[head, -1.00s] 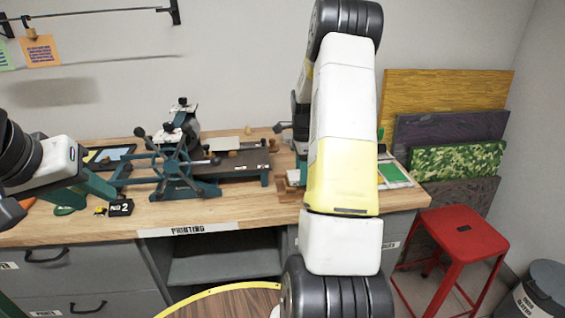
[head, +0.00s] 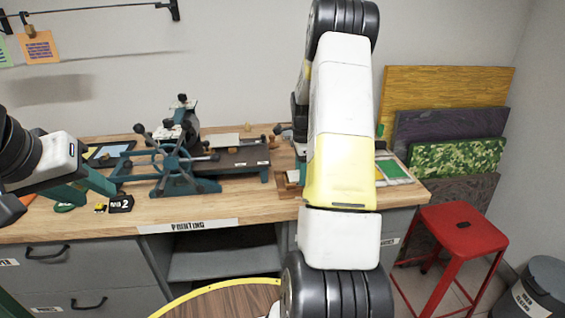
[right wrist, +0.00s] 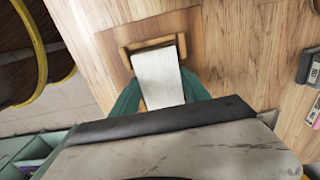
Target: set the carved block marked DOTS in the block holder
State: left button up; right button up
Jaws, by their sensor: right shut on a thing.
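My right gripper (right wrist: 160,100) is shut on a pale whitish block (right wrist: 158,75), held between its two teal fingers. The block's marking cannot be read. Just beyond the block's far end is a small wooden frame (right wrist: 128,58), apparently the block holder, on the wooden bench; whether block and frame touch cannot be told. In the head view my right arm hides its own gripper and the block. A brown wooden edge, perhaps of the holder, shows left of that arm (head: 286,183). My left gripper (head: 98,183) is at the far left above the bench; its opening is unclear.
A teal press (head: 182,165) with a spoked wheel and dark bed stands mid-bench (head: 240,205). A black tag marked 2 (head: 120,204) lies left of it. A green-and-white panel (head: 395,170) lies at right. A red stool (head: 462,230) stands beyond the bench's right end.

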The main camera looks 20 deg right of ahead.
jog(key=o, duration=1.5)
jog(key=shift+r, duration=0.1)
jog(key=shift+r, duration=3.9)
